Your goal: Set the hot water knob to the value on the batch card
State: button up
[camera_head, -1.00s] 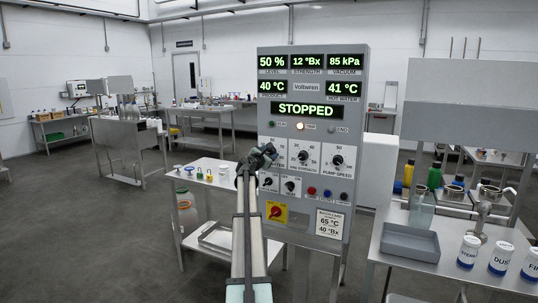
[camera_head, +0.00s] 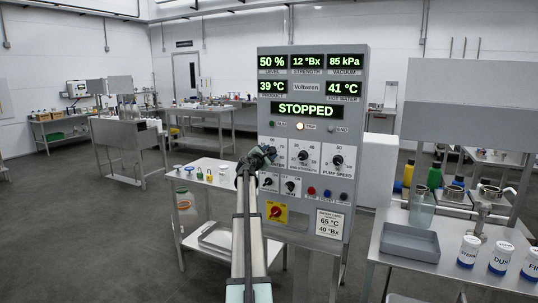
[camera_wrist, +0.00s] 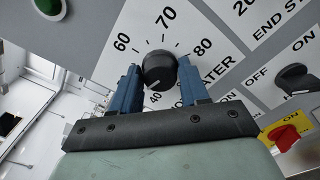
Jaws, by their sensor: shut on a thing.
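The black hot water knob (camera_wrist: 158,68) sits on a white dial plate with 40, 60, 70 and 80 visible around it in the wrist view. My gripper (camera_wrist: 158,80) has its blue fingers on either side of the knob and is shut on it. Which mark the knob points at is not clear. In the head view my gripper (camera_head: 262,156) covers this knob at the left of the control panel (camera_head: 360,110). The hot water display (camera_head: 346,88) reads 41 °C.
The status display (camera_head: 303,110) reads STOPPED. The strength knob (camera_head: 303,156) and pump speed knob (camera_head: 338,160) are to the right. Below are small black switches, a red main switch (camera_head: 276,212) and several buttons. A side table (camera_head: 405,265) stands at the right.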

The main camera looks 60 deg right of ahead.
jog(key=shift+m, duration=10.4)
jog(key=o, duration=1.1)
jog(key=shift+c, duration=0.2)
jog(key=shift+a, duration=0.1)
jog(key=a, duration=1.3)
jog(key=shift+a, duration=0.3)
